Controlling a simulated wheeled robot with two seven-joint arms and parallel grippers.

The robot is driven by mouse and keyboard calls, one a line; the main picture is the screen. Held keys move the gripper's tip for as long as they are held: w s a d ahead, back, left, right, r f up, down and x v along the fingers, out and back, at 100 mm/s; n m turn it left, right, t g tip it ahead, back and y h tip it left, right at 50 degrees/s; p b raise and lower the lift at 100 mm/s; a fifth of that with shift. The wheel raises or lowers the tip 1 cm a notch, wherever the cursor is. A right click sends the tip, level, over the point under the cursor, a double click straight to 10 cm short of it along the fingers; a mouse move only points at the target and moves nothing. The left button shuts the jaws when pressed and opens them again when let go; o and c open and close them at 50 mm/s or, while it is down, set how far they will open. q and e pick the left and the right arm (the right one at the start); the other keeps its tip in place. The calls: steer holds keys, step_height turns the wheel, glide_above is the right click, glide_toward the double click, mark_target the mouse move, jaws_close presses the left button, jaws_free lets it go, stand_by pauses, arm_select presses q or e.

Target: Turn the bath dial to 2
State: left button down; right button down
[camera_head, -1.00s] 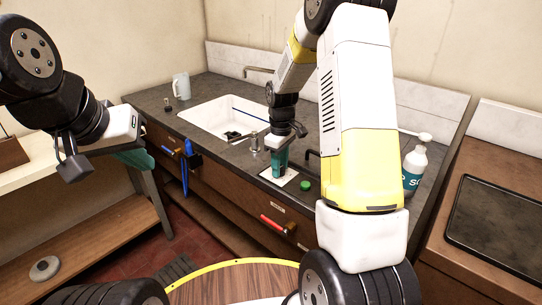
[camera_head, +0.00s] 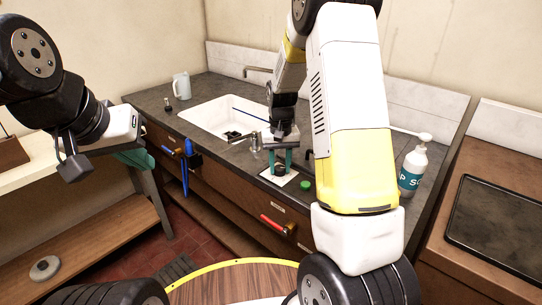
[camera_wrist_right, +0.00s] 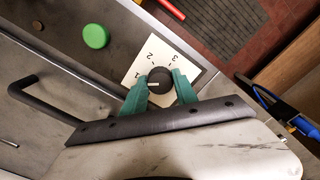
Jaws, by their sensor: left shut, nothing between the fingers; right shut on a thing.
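The bath dial (camera_wrist_right: 160,78) is a black round knob on a pale plate (camera_wrist_right: 133,90) printed 1, 2 and 3, on the dark counter by the sink. A light mark on the knob lies on its left side in the right wrist view, nearer the 1 than the 3; its exact setting is hard to read. My right gripper (camera_wrist_right: 160,90) is shut on the dial, one teal finger on each side; it also shows in the head view (camera_head: 279,161). My left gripper (camera_head: 136,158) is shut and empty, far left of the dial.
A green cap (camera_head: 306,185) lies just right of the plate. A soap bottle (camera_head: 412,168) stands at right. Red (camera_head: 272,222) and blue-handled (camera_head: 184,175) tools are at the counter front.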

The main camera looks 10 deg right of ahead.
mark_target(279, 168)
steer(key=m, duration=1.3)
steer(key=shift+w+a, duration=0.1)
stand_by(0.4)
steer(key=c, duration=1)
jaws_free()
steer(key=shift+o, duration=0.2)
step_height(279, 168, up, 8)
steer(key=shift+f, duration=0.1)
